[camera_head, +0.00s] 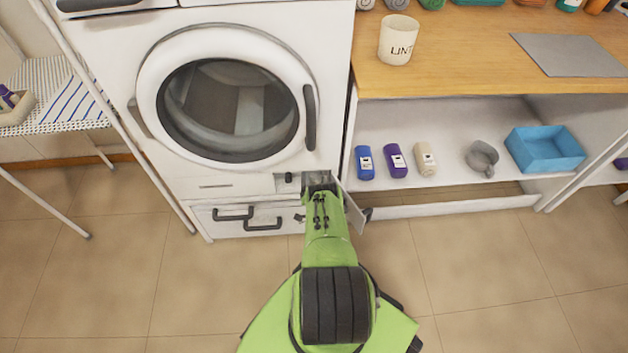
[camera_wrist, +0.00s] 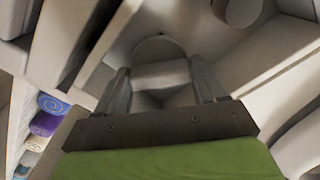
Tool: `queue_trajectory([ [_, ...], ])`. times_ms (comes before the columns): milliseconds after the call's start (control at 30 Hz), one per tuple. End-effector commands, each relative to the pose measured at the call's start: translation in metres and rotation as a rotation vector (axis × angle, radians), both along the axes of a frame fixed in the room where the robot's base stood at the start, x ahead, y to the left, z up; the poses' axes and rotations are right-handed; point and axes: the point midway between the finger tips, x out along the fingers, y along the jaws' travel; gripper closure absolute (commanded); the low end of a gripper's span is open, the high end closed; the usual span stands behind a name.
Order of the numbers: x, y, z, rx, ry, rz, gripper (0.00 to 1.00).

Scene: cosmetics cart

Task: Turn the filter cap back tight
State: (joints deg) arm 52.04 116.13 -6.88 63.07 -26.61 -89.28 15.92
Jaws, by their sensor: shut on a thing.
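The filter cap (camera_wrist: 160,73) is a grey round piece with a raised grip bar, seen in the middle of the wrist view. My gripper (camera_wrist: 163,88) has one finger on each side of the bar and is shut on it. In the head view my gripper (camera_head: 320,183) reaches into the small filter opening (camera_head: 287,183) at the lower front of the white washing machine (camera_head: 110,70). My arm hides the cap there. How far the cap is turned cannot be told.
The open flap (camera_head: 353,212) stands just right of my gripper. A round knob (camera_wrist: 238,12) shows beside the cap. The floor in front is clear.

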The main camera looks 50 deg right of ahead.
Motion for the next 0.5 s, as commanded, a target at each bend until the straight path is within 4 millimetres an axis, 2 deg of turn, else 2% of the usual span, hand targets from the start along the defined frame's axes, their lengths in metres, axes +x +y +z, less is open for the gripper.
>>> queue_trajectory([
  [500, 0.0005, -0.0006, 0.0009, 0.321, -0.37, 0.0, 0.6],
])
